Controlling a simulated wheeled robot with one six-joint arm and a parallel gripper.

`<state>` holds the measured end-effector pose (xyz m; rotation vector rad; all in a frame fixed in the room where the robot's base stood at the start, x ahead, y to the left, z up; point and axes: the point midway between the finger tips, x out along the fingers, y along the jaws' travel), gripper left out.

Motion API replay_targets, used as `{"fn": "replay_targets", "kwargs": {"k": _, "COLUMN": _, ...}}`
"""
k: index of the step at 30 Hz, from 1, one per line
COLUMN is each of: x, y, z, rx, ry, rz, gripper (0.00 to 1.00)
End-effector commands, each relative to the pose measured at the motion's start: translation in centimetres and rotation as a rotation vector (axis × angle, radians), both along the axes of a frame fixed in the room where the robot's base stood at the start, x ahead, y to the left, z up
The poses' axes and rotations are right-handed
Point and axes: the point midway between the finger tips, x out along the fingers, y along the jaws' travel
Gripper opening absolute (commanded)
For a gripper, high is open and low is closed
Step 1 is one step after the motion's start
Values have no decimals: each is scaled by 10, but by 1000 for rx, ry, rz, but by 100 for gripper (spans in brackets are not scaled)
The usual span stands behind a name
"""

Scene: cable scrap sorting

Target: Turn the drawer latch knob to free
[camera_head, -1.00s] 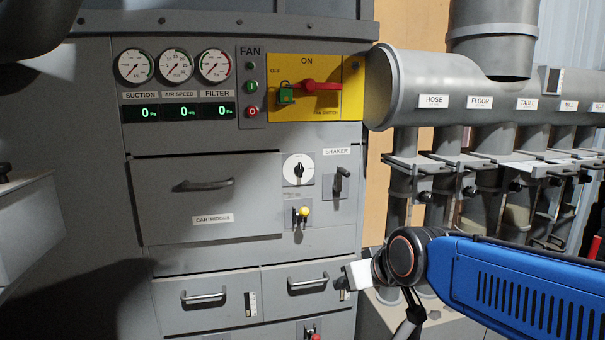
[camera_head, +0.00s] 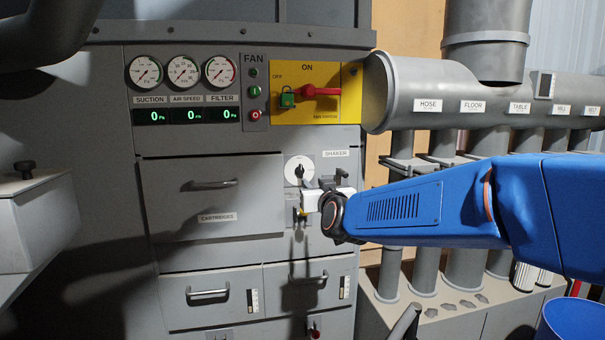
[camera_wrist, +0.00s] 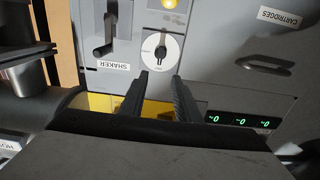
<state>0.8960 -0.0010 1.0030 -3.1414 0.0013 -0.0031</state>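The knob (camera_head: 299,171), a black bar on a round white dial, sits right of the cartridges drawer (camera_head: 170,225). I take it for the drawer latch knob. Its bar looks roughly vertical. In the upside-down wrist view the knob (camera_wrist: 160,46) lies just beyond my fingertips, in line with the gap between them. My gripper (camera_head: 326,182) is just right of the dial in the head view. In the wrist view my gripper (camera_wrist: 161,78) is open, two dark fingers apart with nothing between them. The dial's small lettering cannot be read.
The shaker lever (camera_wrist: 107,35) is beside the dial; my gripper largely hides it in the head view. The yellow fan switch panel (camera_head: 325,108) with a red handle is above. Pipes (camera_head: 420,210) stand at right.

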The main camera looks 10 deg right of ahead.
Motion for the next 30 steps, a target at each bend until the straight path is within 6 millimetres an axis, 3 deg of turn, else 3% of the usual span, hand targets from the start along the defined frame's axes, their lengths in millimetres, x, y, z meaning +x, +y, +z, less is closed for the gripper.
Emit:
{"fn": "replay_targets", "kwargs": {"k": 21, "x": 112, "y": 0, "z": -1, "rx": -1, "ry": 3, "rz": 1, "gripper": 30}}
{"fn": "replay_targets", "kwargs": {"k": 30, "x": 148, "y": 0, "z": -1, "rx": 0, "ry": 3, "rz": 0, "gripper": 30}}
